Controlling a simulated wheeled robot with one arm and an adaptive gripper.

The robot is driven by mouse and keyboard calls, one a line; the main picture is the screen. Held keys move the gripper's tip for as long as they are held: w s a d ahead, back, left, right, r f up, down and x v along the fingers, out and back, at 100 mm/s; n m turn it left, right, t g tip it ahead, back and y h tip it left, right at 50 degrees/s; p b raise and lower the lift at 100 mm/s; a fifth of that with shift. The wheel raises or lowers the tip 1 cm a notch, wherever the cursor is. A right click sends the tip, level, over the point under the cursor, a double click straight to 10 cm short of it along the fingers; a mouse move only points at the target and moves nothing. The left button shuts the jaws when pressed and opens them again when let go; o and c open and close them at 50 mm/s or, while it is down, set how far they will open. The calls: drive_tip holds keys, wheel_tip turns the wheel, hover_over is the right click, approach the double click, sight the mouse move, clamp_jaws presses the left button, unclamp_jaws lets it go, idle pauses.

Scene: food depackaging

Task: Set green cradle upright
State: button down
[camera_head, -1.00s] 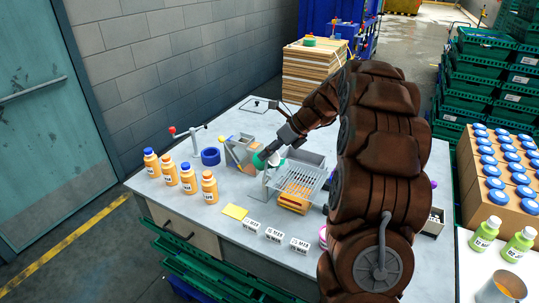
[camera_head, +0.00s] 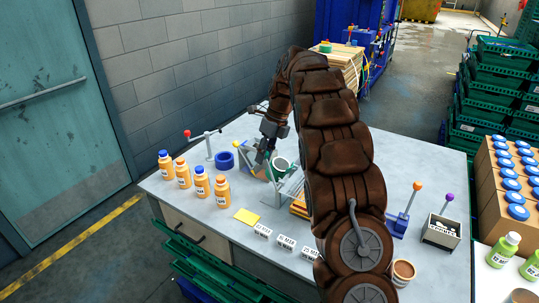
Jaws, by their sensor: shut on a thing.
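The green cradle (camera_head: 268,174) shows only as a small green patch below my gripper, among grey parts near the middle of the table. My arm and gripper cover much of it, and its tilt cannot be told. My gripper (camera_head: 264,161) points down over it and is shut on it, as far as this small view shows. A round whitish-grey thing (camera_head: 281,163) is just to the right of the gripper.
Several orange bottles (camera_head: 201,183) stand to the left. A blue ring (camera_head: 225,160) and a red-knobbed lever (camera_head: 206,142) are behind them. A blue base with an orange-knobbed lever (camera_head: 399,222) stands right.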

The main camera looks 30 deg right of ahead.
drive_tip(key=shift+w+a+f+g+h, duration=0.4)
drive_tip(key=shift+w+a+f+g, duration=0.15)
drive_tip(key=shift+w+g, duration=0.2)
drive_tip(key=shift+f, duration=0.1)
drive_tip(key=c, duration=0.9)
unclamp_jaws()
drive_tip(key=shift+c, duration=0.3)
